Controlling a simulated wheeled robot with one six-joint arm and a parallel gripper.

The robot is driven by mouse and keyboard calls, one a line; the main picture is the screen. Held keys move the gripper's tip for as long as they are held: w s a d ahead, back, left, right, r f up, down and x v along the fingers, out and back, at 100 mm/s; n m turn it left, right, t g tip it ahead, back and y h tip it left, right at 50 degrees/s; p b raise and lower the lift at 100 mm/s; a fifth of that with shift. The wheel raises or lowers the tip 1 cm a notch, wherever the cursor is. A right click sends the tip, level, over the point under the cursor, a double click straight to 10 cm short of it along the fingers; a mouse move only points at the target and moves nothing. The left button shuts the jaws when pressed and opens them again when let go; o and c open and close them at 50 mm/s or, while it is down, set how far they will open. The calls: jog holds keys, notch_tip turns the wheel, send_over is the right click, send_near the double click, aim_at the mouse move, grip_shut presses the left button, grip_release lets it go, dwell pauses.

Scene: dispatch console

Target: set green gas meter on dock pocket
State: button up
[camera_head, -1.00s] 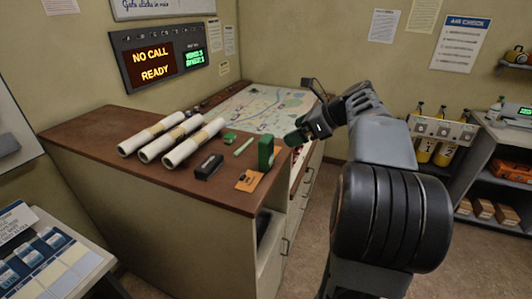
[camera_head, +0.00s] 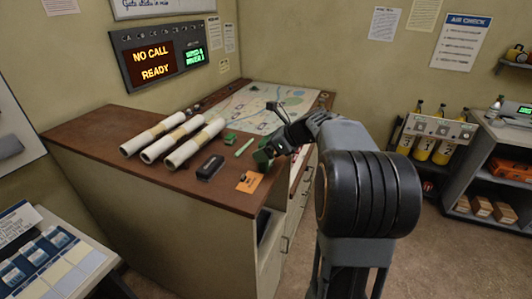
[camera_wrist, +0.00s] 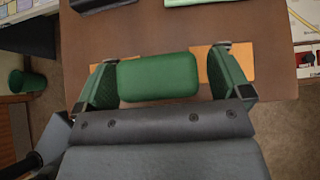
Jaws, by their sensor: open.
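The green gas meter (camera_wrist: 157,76) looks like a rounded green block in the wrist view. It stands near the wooden counter's right edge. In the head view, the meter (camera_head: 261,158) is partly covered by my gripper (camera_head: 271,152). In the wrist view my gripper (camera_wrist: 164,62) is open, with one finger on each side of the meter. The left finger is very close to it, and a narrow gap shows at the right finger. I cannot make out which thing is the dock pocket.
An orange card (camera_head: 249,182) lies beside the meter on the counter (camera_head: 85,133). A black device (camera_head: 210,167), a small green block (camera_head: 230,139) and white rolls (camera_head: 195,145) lie to the left. A map (camera_head: 262,105) lies behind. Shelves (camera_head: 491,165) stand at right.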

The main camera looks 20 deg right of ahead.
jog(key=shift+a, duration=0.1)
jog(key=c, duration=1.2)
